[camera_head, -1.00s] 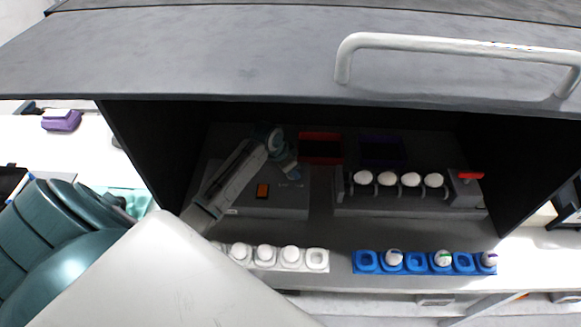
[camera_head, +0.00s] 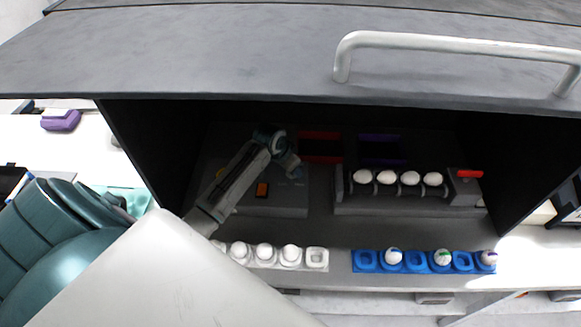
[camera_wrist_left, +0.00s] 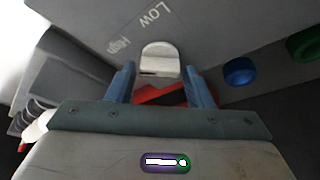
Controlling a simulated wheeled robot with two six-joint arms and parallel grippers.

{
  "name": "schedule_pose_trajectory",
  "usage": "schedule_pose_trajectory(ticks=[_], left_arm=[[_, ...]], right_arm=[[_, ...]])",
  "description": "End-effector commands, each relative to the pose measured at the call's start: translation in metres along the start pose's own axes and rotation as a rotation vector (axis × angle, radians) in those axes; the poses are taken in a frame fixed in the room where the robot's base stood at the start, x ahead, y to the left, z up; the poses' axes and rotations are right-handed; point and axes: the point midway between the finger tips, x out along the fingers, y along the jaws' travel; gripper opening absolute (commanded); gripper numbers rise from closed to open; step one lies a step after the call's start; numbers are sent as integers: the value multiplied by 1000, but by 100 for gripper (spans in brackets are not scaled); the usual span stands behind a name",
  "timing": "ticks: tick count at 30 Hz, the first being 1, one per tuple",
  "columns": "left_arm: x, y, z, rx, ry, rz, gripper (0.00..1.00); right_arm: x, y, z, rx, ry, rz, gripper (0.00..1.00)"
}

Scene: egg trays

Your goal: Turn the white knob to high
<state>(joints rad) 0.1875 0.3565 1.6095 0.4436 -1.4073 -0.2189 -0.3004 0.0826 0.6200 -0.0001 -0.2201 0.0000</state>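The white knob (camera_wrist_left: 160,58) shows in the left wrist view on a grey panel (camera_wrist_left: 90,35), beside the printed labels "LOW" and "High". My left gripper (camera_wrist_left: 160,72) has its two blue fingers apart, one on each side of the knob, with a visible gap on both sides. In the head view my left gripper (camera_head: 291,166) is inside the dark cabinet over the grey control box (camera_head: 290,203), and the knob is not made out there. My right gripper is not in view.
An orange-red switch (camera_head: 262,190) is on the box; blue (camera_wrist_left: 239,71) and green (camera_wrist_left: 304,45) buttons lie right of the knob. An egg rack (camera_head: 385,208), a white tray (camera_head: 317,268) and a blue tray (camera_head: 367,270) stand nearby. The cabinet's raised door (camera_head: 200,50) hangs above.

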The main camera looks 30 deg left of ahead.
Motion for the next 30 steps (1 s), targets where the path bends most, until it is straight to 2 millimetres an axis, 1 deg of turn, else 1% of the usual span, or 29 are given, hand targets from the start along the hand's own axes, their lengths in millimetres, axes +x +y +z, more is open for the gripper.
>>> schedule_pose_trajectory(ticks=[1, 2, 10, 14, 17, 24, 27, 30], left_arm=[[0, 0, 0, 0, 0, 0, 58], [0, 0, 0, 0, 0, 0, 60], [0, 0, 1, 0, -3, 1, 60], [-7, 0, 1, 1, 0, 0, 60], [-21, -1, 2, 3, 0, -2, 60], [-70, -1, 1, 4, 1, -3, 60], [-87, -1, 1, 4, 0, -3, 60], [-99, -1, 0, 2, 0, -2, 60]], right_arm=[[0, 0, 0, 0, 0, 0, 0], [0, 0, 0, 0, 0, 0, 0], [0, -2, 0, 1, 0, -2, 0], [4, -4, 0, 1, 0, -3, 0], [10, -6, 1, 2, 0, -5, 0], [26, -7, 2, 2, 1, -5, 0], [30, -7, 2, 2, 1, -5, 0], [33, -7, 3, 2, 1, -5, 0]])
